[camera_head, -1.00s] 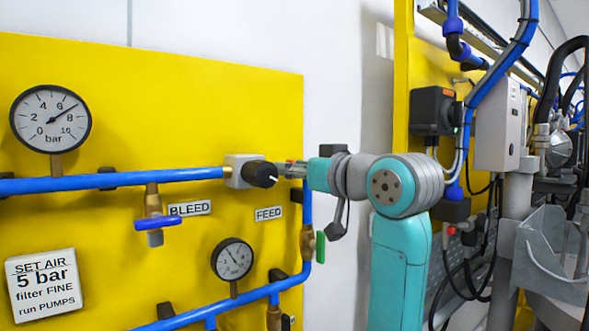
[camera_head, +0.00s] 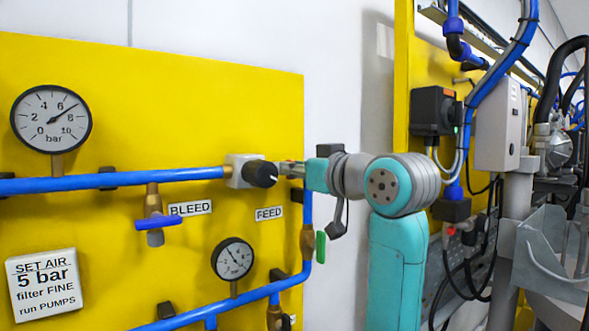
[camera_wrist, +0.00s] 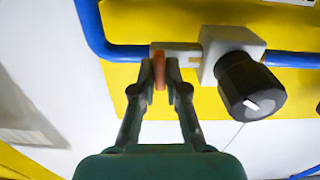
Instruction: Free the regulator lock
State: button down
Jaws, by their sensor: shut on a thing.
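The regulator is a light grey block (camera_head: 238,171) with a black knob (camera_head: 262,174), set in the blue pipe on the yellow panel. In the wrist view, the block (camera_wrist: 218,43) and knob (camera_wrist: 250,88) are right of my fingers. A small orange piece (camera_wrist: 159,72), which looks like the regulator lock, stands upright between my fingertips, in front of a pale fitting beside the block. My gripper (camera_wrist: 160,75) is shut on it. In the head view, my gripper (camera_head: 286,168) is just right of the knob, and the orange piece is barely visible.
The big gauge (camera_head: 51,118) reads near 7 bar. Below the pipe are a blue-handled BLEED valve (camera_head: 157,222), a smaller gauge (camera_head: 233,258) and a green-handled valve (camera_head: 320,246). A sign (camera_head: 42,283) says set air 5 bar. Grey boxes and hoses stand right.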

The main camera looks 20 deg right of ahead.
jog(key=shift+s+a+f+n, duration=0.1)
jog(key=shift+f+n, duration=0.05)
jog(key=shift+n, duration=4.2)
jog(key=shift+a+f+n, duration=0.1)
jog(key=shift+n, duration=4.25)
jog(key=c, duration=1.2)
grip_release()
jog(key=shift+s+d, duration=0.1)
